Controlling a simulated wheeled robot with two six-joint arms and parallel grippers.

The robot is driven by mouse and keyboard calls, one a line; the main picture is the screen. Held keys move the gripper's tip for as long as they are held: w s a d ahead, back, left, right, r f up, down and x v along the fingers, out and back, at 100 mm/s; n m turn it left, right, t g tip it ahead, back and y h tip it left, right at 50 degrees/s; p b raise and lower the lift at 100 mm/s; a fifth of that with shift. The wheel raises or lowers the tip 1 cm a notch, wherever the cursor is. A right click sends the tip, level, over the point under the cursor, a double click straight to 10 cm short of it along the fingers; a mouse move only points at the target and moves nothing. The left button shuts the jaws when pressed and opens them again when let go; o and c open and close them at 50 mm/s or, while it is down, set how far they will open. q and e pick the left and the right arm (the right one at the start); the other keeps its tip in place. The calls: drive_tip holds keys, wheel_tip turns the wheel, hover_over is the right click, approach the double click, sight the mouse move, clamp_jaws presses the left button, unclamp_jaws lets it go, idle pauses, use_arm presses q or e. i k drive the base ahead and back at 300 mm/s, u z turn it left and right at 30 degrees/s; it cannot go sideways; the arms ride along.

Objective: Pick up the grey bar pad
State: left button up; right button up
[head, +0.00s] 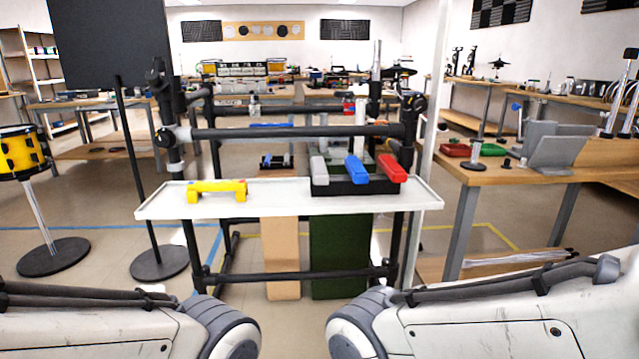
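The grey bar pad (319,169) is the leftmost of three bar pads in a black tray (343,188). The blue bar pad (356,169) is in the middle and the red one (391,168) is at the right. The grey pad leans up over the tray's edge. The tray stands on the right part of a white shelf (275,206). My two arms show at the bottom left and bottom right, below and in front of the shelf. Neither gripper is in view.
A yellow bar piece (217,190) lies on the shelf's left part. The shelf sits on a black tube frame (290,132). A black panel on a stand (128,160) is left. A wooden table (550,160) is right. The shelf between yellow piece and tray is clear.

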sight(320, 174)
drive_tip(key=z, duration=0.5)
drive_tip(key=i, duration=1.05)
drive_tip(key=u, duration=0.3)
